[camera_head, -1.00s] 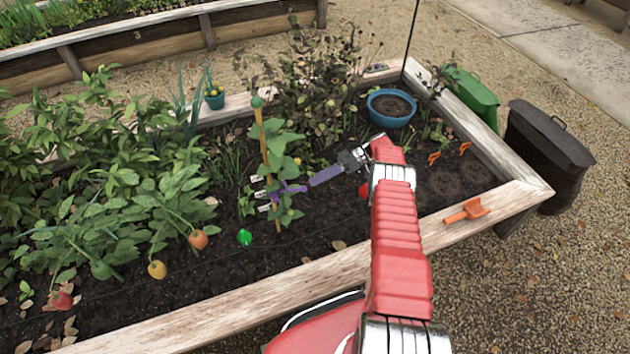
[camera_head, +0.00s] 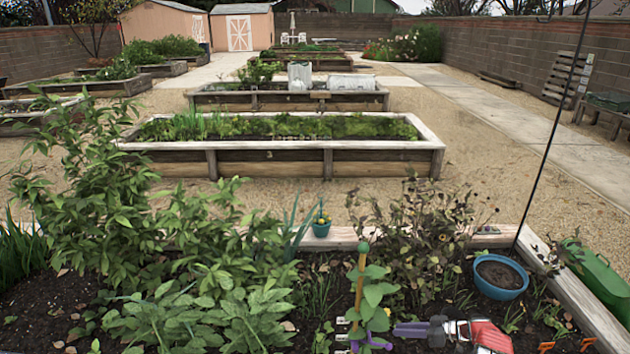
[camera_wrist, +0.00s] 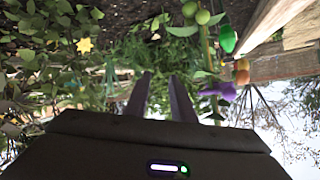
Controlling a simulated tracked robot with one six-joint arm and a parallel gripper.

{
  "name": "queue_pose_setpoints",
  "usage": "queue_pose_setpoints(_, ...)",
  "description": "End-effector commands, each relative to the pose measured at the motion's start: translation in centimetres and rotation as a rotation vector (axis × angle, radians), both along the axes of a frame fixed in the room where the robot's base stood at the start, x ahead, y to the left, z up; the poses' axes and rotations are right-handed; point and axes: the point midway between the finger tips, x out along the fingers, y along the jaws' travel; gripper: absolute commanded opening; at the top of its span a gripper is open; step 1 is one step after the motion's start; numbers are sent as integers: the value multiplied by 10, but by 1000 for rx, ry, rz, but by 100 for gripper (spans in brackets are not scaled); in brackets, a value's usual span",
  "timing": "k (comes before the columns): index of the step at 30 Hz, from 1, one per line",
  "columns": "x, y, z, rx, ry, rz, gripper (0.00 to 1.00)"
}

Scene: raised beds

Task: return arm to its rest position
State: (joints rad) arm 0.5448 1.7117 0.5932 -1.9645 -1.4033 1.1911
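My gripper (camera_head: 398,330) shows at the bottom of the head view, its purple fingers pointing left over the near raised bed. In the wrist view my gripper (camera_wrist: 162,78) has its two fingers apart, with only greenery seen between them. It is open and empty. A purple clip (camera_head: 372,342) sits on the staked plant (camera_head: 371,293), just left of the fingertips and apart from them. A purple thing, likely the same clip, shows right of the fingers in the wrist view (camera_wrist: 221,90). Most of my red arm is below the head view's edge.
A blue pot (camera_head: 500,291) of soil stands right of my gripper, by a thin dark pole (camera_head: 553,135). Leafy plants (camera_head: 190,270) fill the bed's left. A small teal pot (camera_head: 321,229) is on the back rim. Gravel lies beyond, before another raised bed (camera_head: 270,165).

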Motion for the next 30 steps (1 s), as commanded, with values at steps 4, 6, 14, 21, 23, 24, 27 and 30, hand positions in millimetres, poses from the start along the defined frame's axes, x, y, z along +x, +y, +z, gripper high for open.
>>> queue_pose_setpoints(4, 29, -19, -13, -75, -74, -159, 23)
queue_pose_setpoints(6, 44, -32, -12, -118, -103, -236, 23)
queue_pose_setpoints(14, 91, -86, 15, -316, -164, -500, 23)
queue_pose_setpoints(21, 106, -129, 55, -490, -145, -686, 23)
queue_pose_setpoints(23, 106, -137, 67, -528, -133, -724, 23)
queue_pose_setpoints(24, 105, -141, 74, -553, -123, -747, 23)
queue_pose_setpoints(27, 101, -152, 92, -611, -95, -801, 23)
queue_pose_setpoints(30, 94, -160, 111, -665, -61, -848, 23)
